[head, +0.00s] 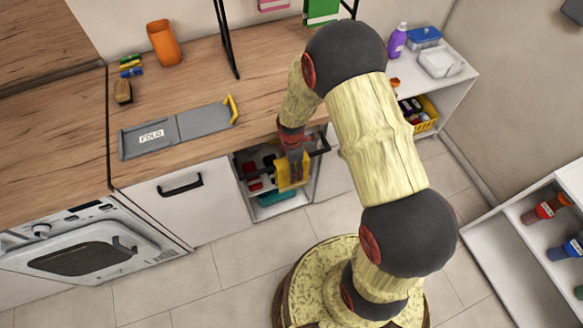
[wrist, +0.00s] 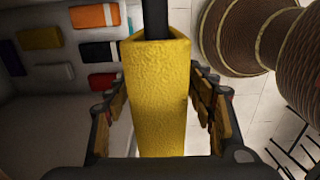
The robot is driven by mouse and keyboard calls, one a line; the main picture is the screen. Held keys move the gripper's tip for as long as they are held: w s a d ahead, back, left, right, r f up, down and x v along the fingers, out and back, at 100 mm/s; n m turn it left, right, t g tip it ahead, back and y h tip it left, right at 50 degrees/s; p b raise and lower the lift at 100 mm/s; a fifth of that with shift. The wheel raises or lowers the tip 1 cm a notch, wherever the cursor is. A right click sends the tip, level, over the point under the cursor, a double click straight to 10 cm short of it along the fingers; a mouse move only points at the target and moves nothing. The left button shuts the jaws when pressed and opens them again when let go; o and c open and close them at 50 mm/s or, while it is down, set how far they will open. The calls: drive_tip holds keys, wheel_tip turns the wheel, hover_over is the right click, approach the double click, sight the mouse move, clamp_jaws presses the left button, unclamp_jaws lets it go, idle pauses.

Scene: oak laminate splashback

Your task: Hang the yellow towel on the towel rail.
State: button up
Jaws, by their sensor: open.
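The yellow towel (head: 291,174) is at the front of the open compartment under the counter. In the wrist view the yellow towel (wrist: 157,95) looks folded over a dark bar (wrist: 166,18), which runs out beyond its far end. In the head view the dark bar (head: 320,151) crosses the compartment front, and I take it to be the towel rail. My gripper (head: 292,158) points down at the towel. In the wrist view its fingers (wrist: 155,104) stand open on both sides of the towel, with visible gaps. The towel's lower end is hidden.
The compartment holds several coloured items (head: 262,178). A white shelf (head: 510,262) stands right. Tiled floor is open in front.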

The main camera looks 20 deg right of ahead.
wheel_tip(320, 180, up, 12)
idle(0.8)
drive_tip(key=shift+s+m, duration=0.25)
drive_tip(key=shift+m, duration=0.95)
drive_tip(key=s+r+m+t, duration=0.2)
drive_tip(key=s+r+m, duration=0.3)
drive_tip(key=r, duration=0.4)
drive_tip(key=s+r+m+t, duration=0.1)
drive_tip(key=s+r+m, duration=0.4)
drive_tip(key=r, duration=0.5)
drive_tip(key=s+a+r+m+t, duration=0.1)
drive_tip(key=s+r+m+t, duration=0.1)
drive_tip(key=s+r+m, duration=0.3)
drive_tip(key=s+r, duration=0.4)
drive_tip(key=r, duration=0.1)
drive_tip(key=shift+r+m+t, duration=0.2)
drive_tip(key=shift+m+t, duration=0.1)
drive_tip(key=shift+a, duration=0.1)
